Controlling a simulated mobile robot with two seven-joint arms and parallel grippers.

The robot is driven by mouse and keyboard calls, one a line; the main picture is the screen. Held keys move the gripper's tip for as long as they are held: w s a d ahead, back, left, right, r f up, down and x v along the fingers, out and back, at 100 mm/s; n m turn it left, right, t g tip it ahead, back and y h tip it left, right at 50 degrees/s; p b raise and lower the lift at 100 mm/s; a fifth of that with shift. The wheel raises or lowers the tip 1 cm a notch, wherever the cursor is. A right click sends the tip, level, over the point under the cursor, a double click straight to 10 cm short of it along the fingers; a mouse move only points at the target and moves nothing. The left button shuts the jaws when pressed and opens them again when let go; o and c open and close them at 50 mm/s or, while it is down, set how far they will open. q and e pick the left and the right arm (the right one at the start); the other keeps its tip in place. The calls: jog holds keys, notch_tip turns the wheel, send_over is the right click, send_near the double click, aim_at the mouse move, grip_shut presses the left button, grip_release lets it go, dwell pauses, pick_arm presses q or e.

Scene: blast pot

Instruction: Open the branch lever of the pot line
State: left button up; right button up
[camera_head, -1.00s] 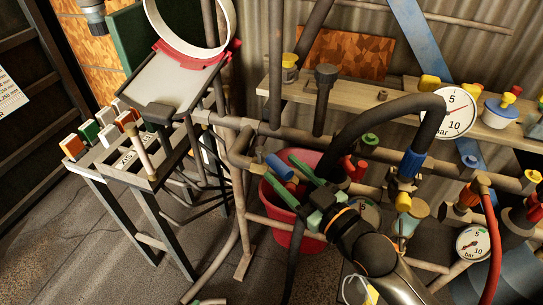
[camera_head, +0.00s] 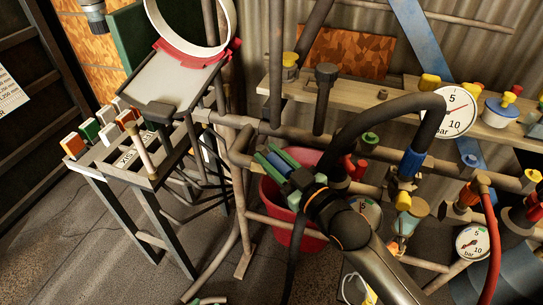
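A blue lever handle (camera_head: 281,161) sits on the pipework above a red bucket (camera_head: 312,238). My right gripper (camera_head: 277,161) comes in from the lower right. Its two green fingers lie along both sides of the blue handle, with no clear gap, and appear shut on it. The handle's pivot and valve body are hidden behind the gripper and wrist. A short red handle (camera_head: 348,166) is on the pipes just right of the gripper.
A thick black hose (camera_head: 380,112) arches just behind and above my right wrist. Pressure gauges (camera_head: 447,111) and a red hose (camera_head: 493,240) are at the right. A metal stand (camera_head: 150,200) is at the left, with bare floor in front.

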grip_shut()
dwell(0.9)
